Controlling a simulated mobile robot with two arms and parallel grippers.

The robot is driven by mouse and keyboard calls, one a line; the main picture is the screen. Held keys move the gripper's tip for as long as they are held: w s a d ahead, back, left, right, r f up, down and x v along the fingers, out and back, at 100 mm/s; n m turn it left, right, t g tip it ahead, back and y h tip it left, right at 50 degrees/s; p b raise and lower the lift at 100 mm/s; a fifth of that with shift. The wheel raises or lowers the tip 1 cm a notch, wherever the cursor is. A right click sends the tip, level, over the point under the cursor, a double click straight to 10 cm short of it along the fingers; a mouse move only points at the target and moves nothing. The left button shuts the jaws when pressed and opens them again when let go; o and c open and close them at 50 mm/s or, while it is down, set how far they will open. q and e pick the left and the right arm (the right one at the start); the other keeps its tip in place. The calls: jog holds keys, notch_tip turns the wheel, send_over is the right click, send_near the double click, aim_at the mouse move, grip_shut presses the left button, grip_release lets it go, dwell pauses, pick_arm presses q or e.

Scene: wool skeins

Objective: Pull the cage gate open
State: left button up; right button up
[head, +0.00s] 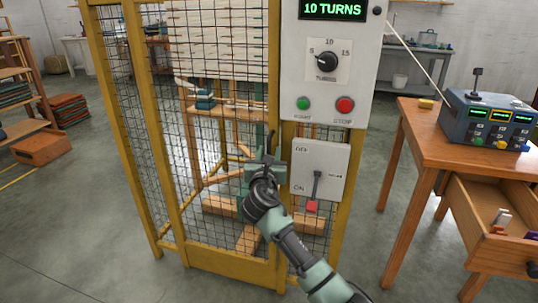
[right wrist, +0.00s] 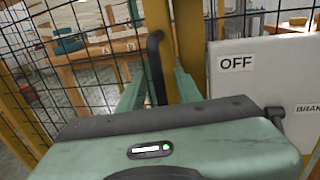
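The cage gate (head: 222,150) is a yellow-framed panel of dark wire mesh. It appears shut against the yellow post beside the control panel. Its black upright handle (right wrist: 155,60) shows in the right wrist view, with a bent top. My right gripper (head: 264,162) is at the gate's right edge, at handle height. In the right wrist view the green fingers of my right gripper (right wrist: 158,88) stand apart on either side of the handle's lower part. A gap shows at the right finger; the gripper body hides the handle's lower end. My left gripper is out of view.
A control panel (head: 331,90) with a dial, green and red buttons is right of the gate. Below it is a brake box (head: 320,160) with a red-tipped lever, close to my right gripper. A wooden table (head: 425,135) with an open drawer (head: 505,240) stands right.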

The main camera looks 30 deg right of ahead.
grip_shut()
dwell(1.4)
